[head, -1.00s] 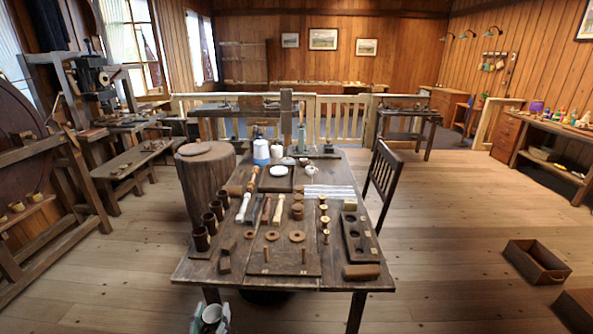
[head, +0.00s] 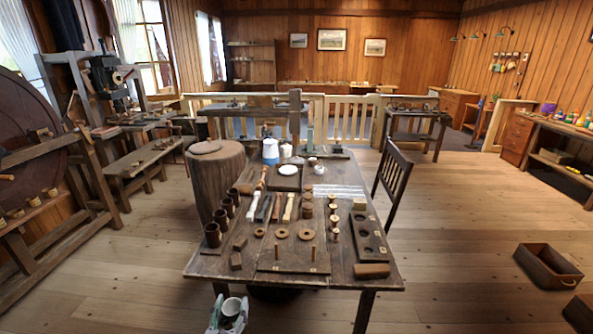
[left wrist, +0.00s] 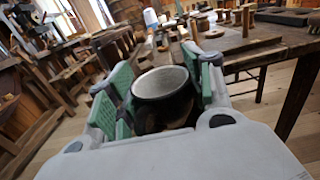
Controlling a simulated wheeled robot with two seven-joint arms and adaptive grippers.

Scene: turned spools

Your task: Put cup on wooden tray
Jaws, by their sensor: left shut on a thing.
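My left gripper (head: 228,318) is low in front of the table's near left corner, below the tabletop. It is shut on a cup (head: 232,306), whose pale inside and open top face upward. In the left wrist view the cup (left wrist: 162,90), dark outside with a light rim, sits between the green finger pads, slightly tilted. A dark wooden tray (head: 286,185) lies toward the far part of the table with a white plate (head: 289,170) on its far side. My right gripper is not in view.
The wooden table (head: 215,262) is crowded with turned parts. Several dark brown cups (head: 213,235) line its left side. A holed block (head: 370,238) lies at right, and a chair (head: 391,185) stands beside the table. A stump (head: 214,180) stands left. Floor in front is free.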

